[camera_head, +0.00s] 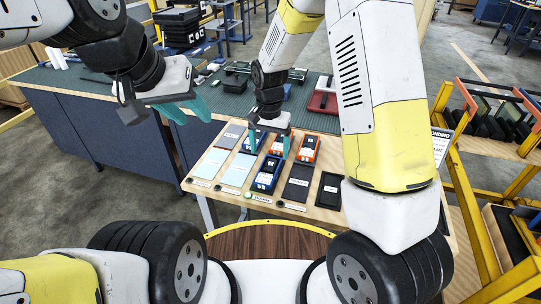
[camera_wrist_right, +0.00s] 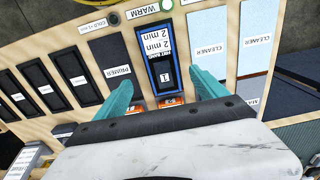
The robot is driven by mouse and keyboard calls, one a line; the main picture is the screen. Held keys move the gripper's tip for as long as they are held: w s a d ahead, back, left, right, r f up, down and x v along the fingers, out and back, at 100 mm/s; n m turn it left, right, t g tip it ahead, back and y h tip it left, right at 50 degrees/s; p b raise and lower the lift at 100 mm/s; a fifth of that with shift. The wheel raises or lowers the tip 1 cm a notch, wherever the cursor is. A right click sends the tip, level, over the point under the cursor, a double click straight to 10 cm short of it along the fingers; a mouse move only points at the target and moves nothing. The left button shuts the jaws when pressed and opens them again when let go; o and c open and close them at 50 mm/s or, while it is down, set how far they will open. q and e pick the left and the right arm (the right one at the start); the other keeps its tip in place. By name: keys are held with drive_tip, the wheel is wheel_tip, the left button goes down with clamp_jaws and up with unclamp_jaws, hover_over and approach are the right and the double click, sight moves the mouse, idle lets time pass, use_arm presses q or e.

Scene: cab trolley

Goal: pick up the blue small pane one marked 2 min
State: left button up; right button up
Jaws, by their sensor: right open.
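The blue pane (camera_head: 266,174) lies on the light wooden board, in the middle of its near row. In the right wrist view the blue-framed pane (camera_wrist_right: 160,58) shows two white "2 min" labels and a card reading "1". My right gripper (camera_head: 268,141) is open and empty, just behind that pane in the head view. In the wrist view my right gripper (camera_wrist_right: 163,92) has its teal fingers on either side of the pane's lower end, apart from it. My left gripper (camera_head: 190,112) hangs in the air at the left, its teal fingers apart and empty.
Light blue cleaner panes (camera_wrist_right: 206,38) and a dark primer pane (camera_wrist_right: 112,61) flank the blue one closely. Orange-framed panes (camera_head: 307,148) lie behind. Black frames (camera_head: 328,190) are at the right. A yellow rack (camera_head: 462,190) stands further right.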

sight(268, 169)
drive_tip(key=f, duration=0.7)
drive_tip(key=shift+a+f, duration=0.25)
drive_tip(key=shift+f, duration=0.15)
drive_tip(key=shift+c, duration=0.4)
clamp_jaws()
drive_tip(key=shift+r, duration=0.1)
